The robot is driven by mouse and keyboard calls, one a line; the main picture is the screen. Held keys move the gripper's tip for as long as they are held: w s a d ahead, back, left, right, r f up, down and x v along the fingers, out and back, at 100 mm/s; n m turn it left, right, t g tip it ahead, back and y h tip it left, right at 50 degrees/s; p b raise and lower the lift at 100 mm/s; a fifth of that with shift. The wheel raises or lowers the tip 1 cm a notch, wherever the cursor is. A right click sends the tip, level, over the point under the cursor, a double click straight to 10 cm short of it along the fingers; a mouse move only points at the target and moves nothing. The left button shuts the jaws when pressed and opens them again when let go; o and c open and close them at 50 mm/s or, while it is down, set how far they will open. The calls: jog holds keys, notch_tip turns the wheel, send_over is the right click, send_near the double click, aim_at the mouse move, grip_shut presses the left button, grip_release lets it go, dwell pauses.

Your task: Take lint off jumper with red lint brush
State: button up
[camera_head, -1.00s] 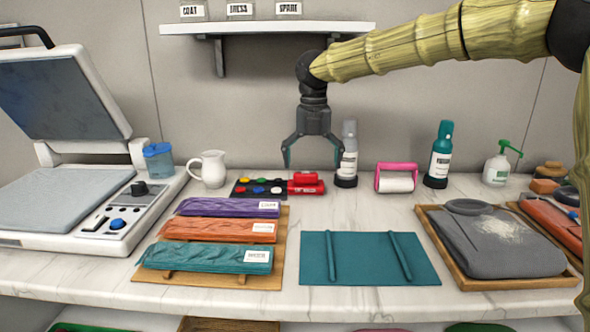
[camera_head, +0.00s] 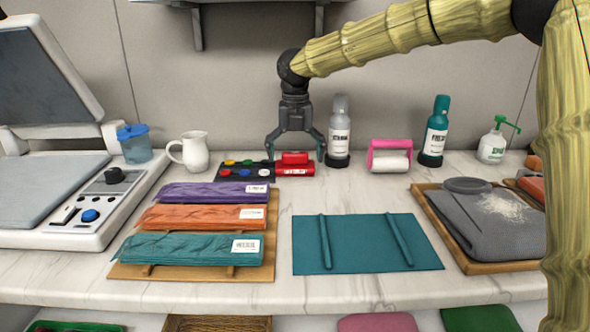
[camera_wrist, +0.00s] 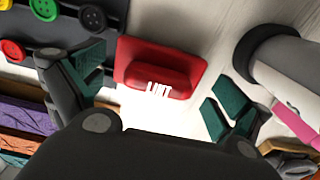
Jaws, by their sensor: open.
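The red lint brush (camera_head: 295,164) lies on the counter beside the dark button card. In the wrist view the brush (camera_wrist: 158,72) shows its "LINT" lettering and lies between and beyond my fingertips. My gripper (camera_head: 295,152) is open and empty, pointing down over the brush; its teal-padded fingers (camera_wrist: 150,95) stand apart on either side, not closed on it. The grey jumper (camera_head: 480,226) lies folded in a wooden tray (camera_head: 478,268) at the right, with a pale patch of lint (camera_head: 502,207) on its top. My arm hides part of the tray's right side.
A button card (camera_head: 240,172) touches or nearly touches the brush's left. A grey bottle (camera_head: 339,135) stands close to its right, then a pink-framed roller (camera_head: 390,156) and a teal bottle (camera_head: 436,135). Folded cloths (camera_head: 205,217) and a teal mat (camera_head: 365,245) lie in front.

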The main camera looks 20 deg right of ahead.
jog(key=shift+f, duration=0.4)
jog(key=shift+s+r, duration=0.1)
jog(key=shift+s, duration=0.05)
jog(key=c, duration=1.4)
jog(key=shift+r+p, duration=0.5)
jog(key=shift+r, duration=0.95)
jog(key=shift+s+r, duration=0.15)
jog(key=shift+r, duration=0.1)
jog(key=s, duration=0.5)
jog(key=s+r+p, duration=0.1)
jog(key=s, duration=0.9)
jog(key=shift+s+d+r+p, duration=0.25)
jog(key=shift+d+p, duration=0.05)
jog(key=shift+p, duration=0.05)
